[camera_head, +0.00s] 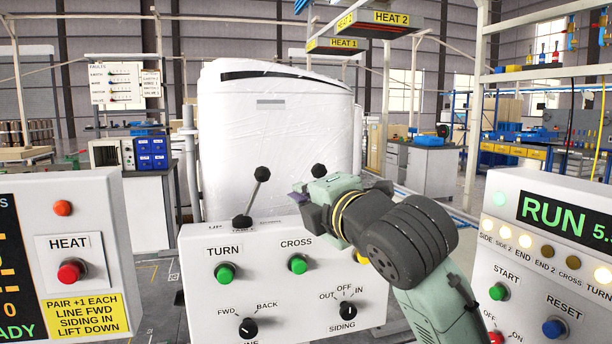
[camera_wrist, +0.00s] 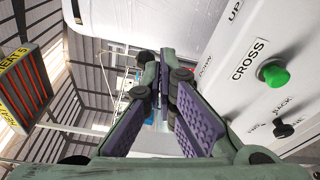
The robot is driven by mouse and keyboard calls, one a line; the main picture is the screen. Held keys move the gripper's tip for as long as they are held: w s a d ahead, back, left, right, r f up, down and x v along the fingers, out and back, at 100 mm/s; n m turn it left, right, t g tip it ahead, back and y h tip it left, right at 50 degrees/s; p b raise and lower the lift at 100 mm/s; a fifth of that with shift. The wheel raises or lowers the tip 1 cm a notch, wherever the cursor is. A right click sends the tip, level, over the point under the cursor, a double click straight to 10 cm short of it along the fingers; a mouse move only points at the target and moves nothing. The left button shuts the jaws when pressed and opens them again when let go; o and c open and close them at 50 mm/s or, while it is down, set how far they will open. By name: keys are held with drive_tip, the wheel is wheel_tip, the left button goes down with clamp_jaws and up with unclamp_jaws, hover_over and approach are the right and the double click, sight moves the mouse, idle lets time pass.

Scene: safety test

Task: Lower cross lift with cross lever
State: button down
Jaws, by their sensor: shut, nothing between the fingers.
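The control panel (camera_head: 205,285) carries TURN and CROSS labels. Its left lever (camera_head: 256,195) has a black ball knob and leans up to the right. A second black knob (camera_head: 318,170), on the CROSS side, shows just above my gripper (camera_head: 300,198); its shaft and base are hidden behind the gripper. My gripper is shut and empty, in front of the panel's top edge. In the wrist view my gripper (camera_wrist: 163,75) has its purple-padded fingers together at the tips. A dark round knob (camera_wrist: 145,57) appears by the fingertips; I cannot tell whether they touch.
The green CROSS button (camera_head: 298,264) and green TURN button (camera_head: 224,272) sit below the levers, with black rotary switches under them. A HEAT panel (camera_head: 110,215) stands left and a RUN panel (camera_head: 500,240) right. A large white wrapped unit (camera_head: 275,130) stands behind.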

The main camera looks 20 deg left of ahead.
drive_tip(key=p+x, duration=0.1)
drive_tip(key=x, duration=0.3)
drive_tip(key=p+x, duration=0.2)
drive_tip(key=x, duration=0.3)
drive_tip(key=shift+w+a+r, duration=0.15)
drive_tip(key=shift+r, duration=0.1)
drive_tip(key=shift+w+d+r+p, duration=0.15)
drive_tip(key=shift+w+d+p, duration=0.25)
drive_tip(key=shift+d, duration=0.2)
drive_tip(key=shift+w+d+r+p, duration=0.15)
drive_tip(key=shift+w+d+p, duration=0.25)
drive_tip(key=shift+d, duration=0.25)
drive_tip(key=shift+w+d, duration=0.25)
drive_tip(key=shift+d, duration=0.1)
drive_tip(key=shift+d+r, duration=0.1)
